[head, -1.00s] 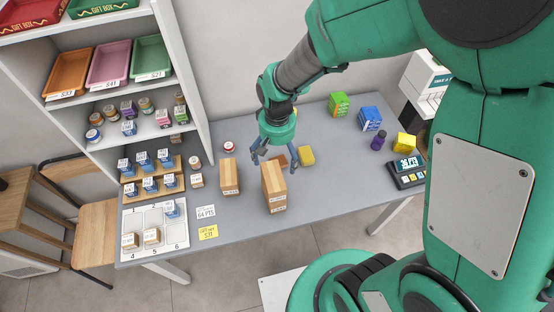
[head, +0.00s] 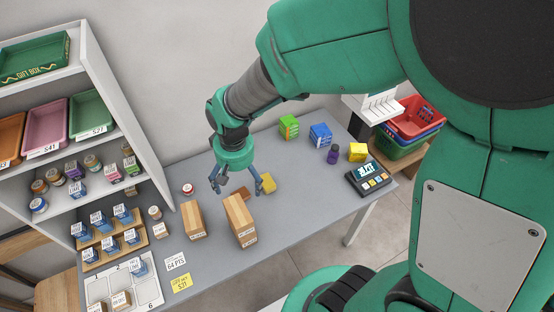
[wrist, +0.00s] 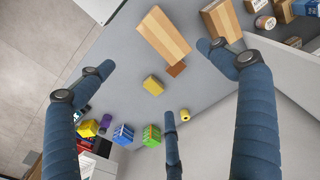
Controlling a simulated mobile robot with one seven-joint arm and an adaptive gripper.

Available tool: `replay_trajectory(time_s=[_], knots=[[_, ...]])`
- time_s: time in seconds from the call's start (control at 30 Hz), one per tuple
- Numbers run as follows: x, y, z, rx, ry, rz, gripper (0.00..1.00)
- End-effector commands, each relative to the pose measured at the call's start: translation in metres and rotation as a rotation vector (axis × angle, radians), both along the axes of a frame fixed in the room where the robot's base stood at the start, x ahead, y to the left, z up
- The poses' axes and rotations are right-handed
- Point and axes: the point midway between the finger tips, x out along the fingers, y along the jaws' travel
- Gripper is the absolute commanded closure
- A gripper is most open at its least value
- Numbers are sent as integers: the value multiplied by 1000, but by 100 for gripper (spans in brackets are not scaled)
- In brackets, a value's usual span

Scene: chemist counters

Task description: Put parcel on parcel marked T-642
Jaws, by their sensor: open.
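A tan striped parcel (head: 240,218) stands upright on the counter. It looks like a stack of two, with labels low on its front that are too small to read. A second tan striped parcel (head: 193,219) stands to its left, also with an unreadable label. My gripper (head: 242,188) is open and empty, just behind and above the taller parcel, its fingers spread wide. In the wrist view, the taller parcel (wrist: 163,36) shows beyond the fingers (wrist: 158,78), and the other parcel (wrist: 222,20) is partly hidden by a finger.
A yellow box (head: 268,184) and a flat brown piece (head: 241,191) lie close behind the taller parcel. Green (head: 289,125) and blue boxes (head: 320,135) and a card terminal (head: 370,178) stand to the right. A shelf unit (head: 105,100) stands left.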

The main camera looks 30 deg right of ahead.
Motion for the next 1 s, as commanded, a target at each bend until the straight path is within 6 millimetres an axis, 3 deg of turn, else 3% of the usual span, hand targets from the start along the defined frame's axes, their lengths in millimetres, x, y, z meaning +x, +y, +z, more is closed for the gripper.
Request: replay_trajectory(time_s=[0.2, 0.5, 0.7, 1.0], knots=[[-19, -18, 74, 9, -102, -2, 7], [-68, -41, 160, 9, -245, -4, 7], [-108, -55, 204, 2, -338, -4, 7], [-148, -64, 233, -9, -419, -4, 7]])
